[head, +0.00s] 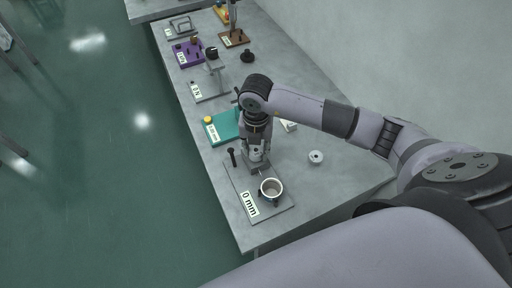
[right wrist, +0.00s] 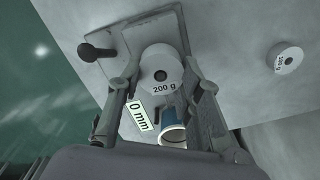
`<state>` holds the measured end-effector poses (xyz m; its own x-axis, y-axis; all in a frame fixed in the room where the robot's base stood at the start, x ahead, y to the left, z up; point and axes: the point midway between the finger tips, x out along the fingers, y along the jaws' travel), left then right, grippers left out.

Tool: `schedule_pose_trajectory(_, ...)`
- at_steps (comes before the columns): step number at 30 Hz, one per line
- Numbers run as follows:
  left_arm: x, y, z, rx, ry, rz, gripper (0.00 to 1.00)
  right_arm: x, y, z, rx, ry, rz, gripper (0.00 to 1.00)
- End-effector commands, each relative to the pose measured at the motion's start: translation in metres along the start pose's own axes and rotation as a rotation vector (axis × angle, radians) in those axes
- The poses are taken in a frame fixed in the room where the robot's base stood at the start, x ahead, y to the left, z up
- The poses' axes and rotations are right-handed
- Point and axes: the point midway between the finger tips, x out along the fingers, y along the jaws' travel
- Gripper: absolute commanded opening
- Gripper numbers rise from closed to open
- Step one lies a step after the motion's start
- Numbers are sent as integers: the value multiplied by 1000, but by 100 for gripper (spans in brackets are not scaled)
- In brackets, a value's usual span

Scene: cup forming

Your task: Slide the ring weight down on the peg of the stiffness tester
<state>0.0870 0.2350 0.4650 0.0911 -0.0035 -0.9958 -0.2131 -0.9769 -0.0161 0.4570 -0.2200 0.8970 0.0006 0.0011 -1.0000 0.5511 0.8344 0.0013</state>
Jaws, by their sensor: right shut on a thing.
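My right gripper (head: 257,160) points down over the stiffness tester (head: 282,212), a grey plate with a "0 mm" label (head: 249,204). In the right wrist view the gripper (right wrist: 162,92) is shut on a pale ring weight (right wrist: 171,63) marked "200 g". The weight's centre hole looks dark; I cannot tell whether a peg is in it. A dark round-topped post (head: 232,157) stands at the plate's left; it also shows in the right wrist view (right wrist: 97,52). A white-rimmed cup (head: 271,188) sits on the plate, blue-sided in the right wrist view (right wrist: 172,120). My left gripper is out of view.
A second 200 g ring weight (head: 316,157) lies on the grey table right of the tester. A teal board (head: 224,127), a grey stand (head: 208,91) and a purple board (head: 188,55) stand farther back. The table's right front is clear.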

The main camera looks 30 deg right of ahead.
Motion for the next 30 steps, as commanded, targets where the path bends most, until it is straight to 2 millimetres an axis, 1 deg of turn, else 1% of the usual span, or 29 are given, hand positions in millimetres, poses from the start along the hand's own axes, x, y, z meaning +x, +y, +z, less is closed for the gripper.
schedule_pose_trajectory(15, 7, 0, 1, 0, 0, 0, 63, 8, 0, 0, 0, 0, 0, 0)
schedule_pose_trajectory(30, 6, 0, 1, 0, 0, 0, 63, 8, 0, 0, 0, 0, 0, 0)
